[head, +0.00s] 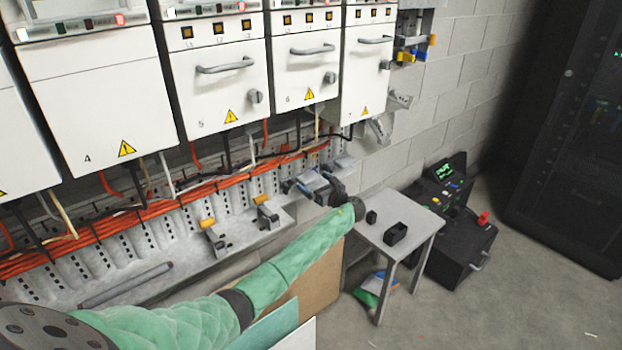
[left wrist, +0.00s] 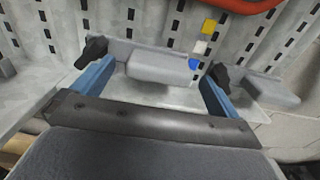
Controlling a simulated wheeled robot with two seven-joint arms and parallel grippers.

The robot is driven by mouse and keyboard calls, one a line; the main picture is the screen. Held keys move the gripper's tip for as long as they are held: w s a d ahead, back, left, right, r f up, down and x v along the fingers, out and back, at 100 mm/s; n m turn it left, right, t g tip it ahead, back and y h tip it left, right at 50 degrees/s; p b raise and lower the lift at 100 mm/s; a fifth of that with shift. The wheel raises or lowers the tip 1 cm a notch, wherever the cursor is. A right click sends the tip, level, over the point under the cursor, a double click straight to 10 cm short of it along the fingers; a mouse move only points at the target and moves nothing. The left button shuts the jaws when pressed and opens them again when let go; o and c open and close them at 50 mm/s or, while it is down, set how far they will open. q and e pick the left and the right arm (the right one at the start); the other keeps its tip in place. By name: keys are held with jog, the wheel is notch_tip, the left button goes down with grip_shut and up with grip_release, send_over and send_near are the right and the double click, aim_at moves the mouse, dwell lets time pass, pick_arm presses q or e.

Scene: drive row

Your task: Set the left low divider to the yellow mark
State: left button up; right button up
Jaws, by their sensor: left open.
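My left gripper (left wrist: 155,62) is open in the left wrist view, its two blue fingers with black tips spread wide. A grey low divider (left wrist: 160,68) lies between the fingers, in front of the slotted back panel. The right fingertip looks apart from it; whether the left one touches cannot be told. The yellow mark (left wrist: 208,26) is a small square on the panel, above and right of the divider, with a white mark (left wrist: 200,47) and a blue mark (left wrist: 194,64) below it. In the head view my left gripper (head: 308,187) is by the ledge's right end. My right gripper is not in view.
A second grey block (left wrist: 265,88) lies beyond the right finger. Orange cables (head: 130,218) run along the panel below white drawers (head: 218,85). Orange-topped brackets (head: 265,213) stand on the ledge. A small table (head: 410,225) with black blocks stands right of my gripper.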

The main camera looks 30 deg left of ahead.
aim_at(311, 177)
pick_arm(q)
jog(key=shift+p+x, duration=0.3)
jog(key=shift+x, duration=1.05)
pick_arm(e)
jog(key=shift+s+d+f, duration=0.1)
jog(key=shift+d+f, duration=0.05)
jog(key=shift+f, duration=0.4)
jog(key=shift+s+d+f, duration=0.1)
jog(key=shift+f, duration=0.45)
